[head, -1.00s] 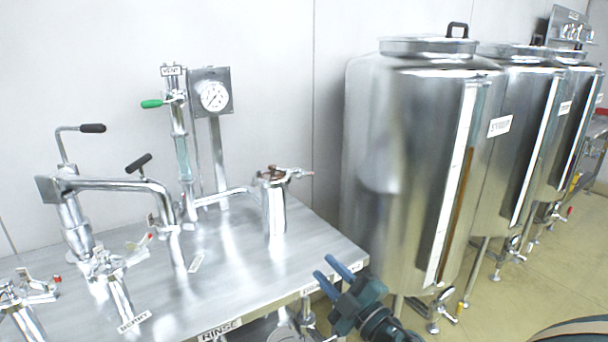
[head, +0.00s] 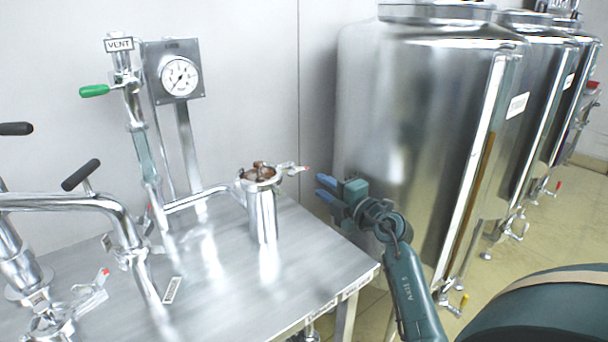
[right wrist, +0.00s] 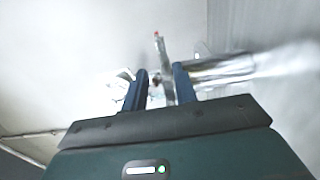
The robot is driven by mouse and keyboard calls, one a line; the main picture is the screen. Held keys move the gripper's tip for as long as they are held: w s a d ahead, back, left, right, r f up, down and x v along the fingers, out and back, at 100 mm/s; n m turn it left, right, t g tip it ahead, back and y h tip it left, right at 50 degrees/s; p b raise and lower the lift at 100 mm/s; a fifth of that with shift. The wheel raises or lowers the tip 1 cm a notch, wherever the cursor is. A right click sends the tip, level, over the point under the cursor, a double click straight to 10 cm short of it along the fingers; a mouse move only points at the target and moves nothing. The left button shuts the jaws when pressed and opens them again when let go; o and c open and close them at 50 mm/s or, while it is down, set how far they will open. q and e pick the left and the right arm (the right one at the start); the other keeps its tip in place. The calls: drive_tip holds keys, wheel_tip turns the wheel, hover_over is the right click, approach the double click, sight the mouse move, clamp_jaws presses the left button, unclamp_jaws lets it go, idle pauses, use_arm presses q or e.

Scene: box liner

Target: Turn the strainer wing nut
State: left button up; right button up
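The strainer (head: 263,215) is an upright steel cylinder on the steel table, with brownish stuff visible at its open top. In the right wrist view, a red-tipped metal rod, apparently the clamp's (right wrist: 162,60), shows beyond and between the two open fingers (right wrist: 160,88). No contact is visible. My left gripper is not in view.
The steel table (head: 215,290) carries pipes and a clamp at left, and a pressure gauge (head: 180,77) and green-handled valve (head: 95,91) behind. A large steel tank (head: 400,130) stands close behind my right gripper.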

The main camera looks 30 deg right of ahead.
sight(301, 173)
drive_tip(key=w, duration=0.8)
drive_tip(key=shift+a, duration=0.3)
clamp_jaws()
